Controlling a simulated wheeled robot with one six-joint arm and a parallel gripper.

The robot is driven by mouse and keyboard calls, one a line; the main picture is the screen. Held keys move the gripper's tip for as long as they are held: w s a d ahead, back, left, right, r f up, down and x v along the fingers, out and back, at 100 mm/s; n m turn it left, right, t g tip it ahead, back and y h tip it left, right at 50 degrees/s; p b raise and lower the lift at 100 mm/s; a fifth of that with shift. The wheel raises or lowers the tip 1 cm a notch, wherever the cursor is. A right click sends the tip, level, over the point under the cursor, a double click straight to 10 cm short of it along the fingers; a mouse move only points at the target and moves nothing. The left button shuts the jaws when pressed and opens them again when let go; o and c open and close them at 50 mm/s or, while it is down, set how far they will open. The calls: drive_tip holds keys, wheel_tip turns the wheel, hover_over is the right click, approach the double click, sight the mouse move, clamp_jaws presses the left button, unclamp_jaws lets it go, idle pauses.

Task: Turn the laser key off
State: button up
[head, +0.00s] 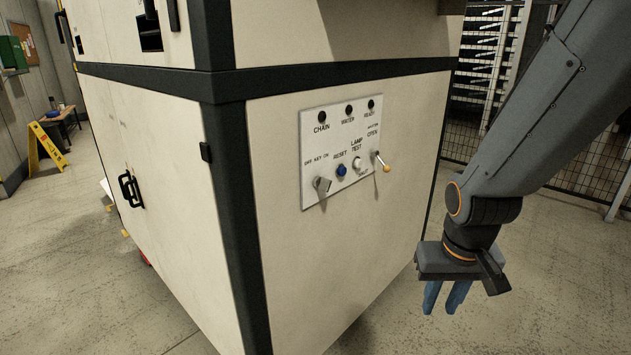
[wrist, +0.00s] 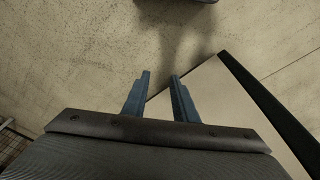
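The key switch (head: 322,185), labelled OFF KEY ON, sits at the lower left of a white control panel (head: 312,150) on the cream cabinet's side. It is grey and juts out; I cannot tell its exact position from this view. My gripper (head: 444,305) hangs pointing down to the right of the cabinet, well apart from the key. Its blue fingers also show in the wrist view (wrist: 160,78), spread with an empty gap between them. The key is not in the wrist view.
The panel also has a blue RESET button (head: 341,170), a white LAMP TEST button (head: 357,160) and an orange-tipped lever (head: 384,166). A black handle (head: 131,189) is on the left face. A yellow floor sign (head: 46,146) stands far left. Floor around my gripper is clear.

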drive_tip(key=w+a+r+n+t+y, duration=0.15)
drive_tip(key=w+t, duration=0.25)
drive_tip(key=w, duration=0.7)
drive_tip(key=w+a+r+t+y, duration=0.1)
drive_tip(key=w+a+t+y, duration=0.2)
drive_tip(key=w, duration=0.7)
drive_tip(key=n+t+y+b, duration=0.1)
drive_tip(key=n+t+y, duration=0.15)
drive_tip(key=y, duration=0.75)
approach(323, 184)
drive_tip(key=w, duration=0.1)
drive_tip(key=x, duration=0.7)
drive_tip(key=shift+r+p, duration=0.25)
drive_tip(key=shift+p, duration=0.15)
drive_tip(key=shift+w+a, duration=0.1)
clamp_jaws()
